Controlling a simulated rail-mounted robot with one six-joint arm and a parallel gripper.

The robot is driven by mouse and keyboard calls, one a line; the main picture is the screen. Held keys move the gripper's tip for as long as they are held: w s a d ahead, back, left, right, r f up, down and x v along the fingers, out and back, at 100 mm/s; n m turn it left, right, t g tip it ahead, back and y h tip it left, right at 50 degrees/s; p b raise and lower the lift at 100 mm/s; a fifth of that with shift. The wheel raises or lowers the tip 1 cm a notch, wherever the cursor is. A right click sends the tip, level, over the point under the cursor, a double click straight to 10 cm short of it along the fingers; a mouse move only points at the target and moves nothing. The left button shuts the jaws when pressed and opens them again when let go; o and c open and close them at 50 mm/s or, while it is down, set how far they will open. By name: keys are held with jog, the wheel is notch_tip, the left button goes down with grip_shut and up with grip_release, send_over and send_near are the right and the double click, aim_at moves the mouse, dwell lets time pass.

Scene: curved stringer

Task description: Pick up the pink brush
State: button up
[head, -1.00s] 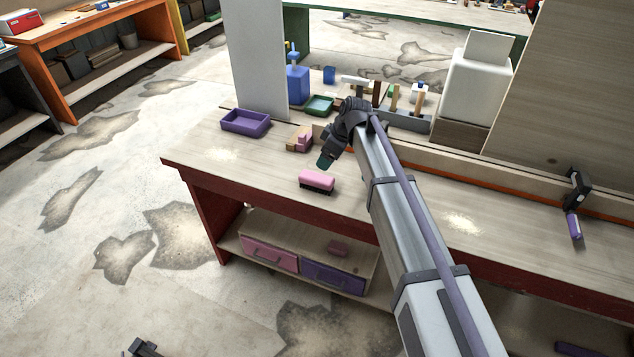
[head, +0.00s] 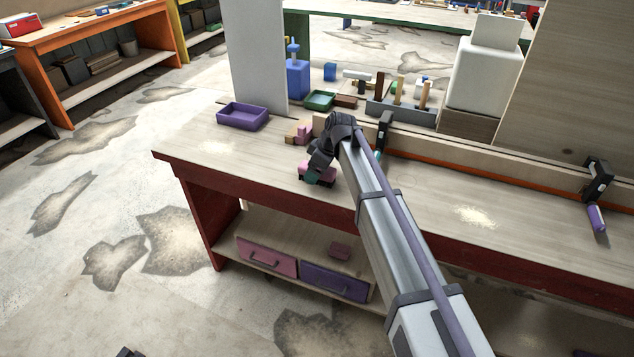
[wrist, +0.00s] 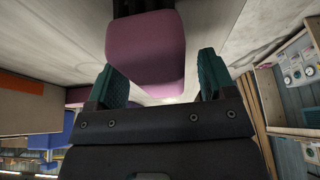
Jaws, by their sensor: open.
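The pink brush (head: 306,169) lies on the workbench (head: 245,165) near its front left part, partly hidden behind my gripper in the head view. My gripper (head: 320,177) is over the brush, fingers pointing down. In the wrist view the brush (wrist: 146,50) shows as a large pink block with a dark part at the top edge. The two teal fingertips of my gripper (wrist: 161,75) stand apart on either side of its near end. I see a gap beside the right finger; whether the left finger touches the brush is unclear.
A purple tray (head: 243,117) and a pink-and-tan block (head: 299,133) stand behind the brush. A wooden rail with a clamp (head: 384,130) runs to the right. The bench top left of the brush is clear.

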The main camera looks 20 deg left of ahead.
jog(key=shift+d+f, duration=0.1)
dwell(0.5)
jog(key=c, duration=1.1)
notch_tip(320, 180, up, 10)
jog(key=p, duration=1)
jog(key=shift+r, duration=0.25)
jog(key=shift+c, duration=0.2)
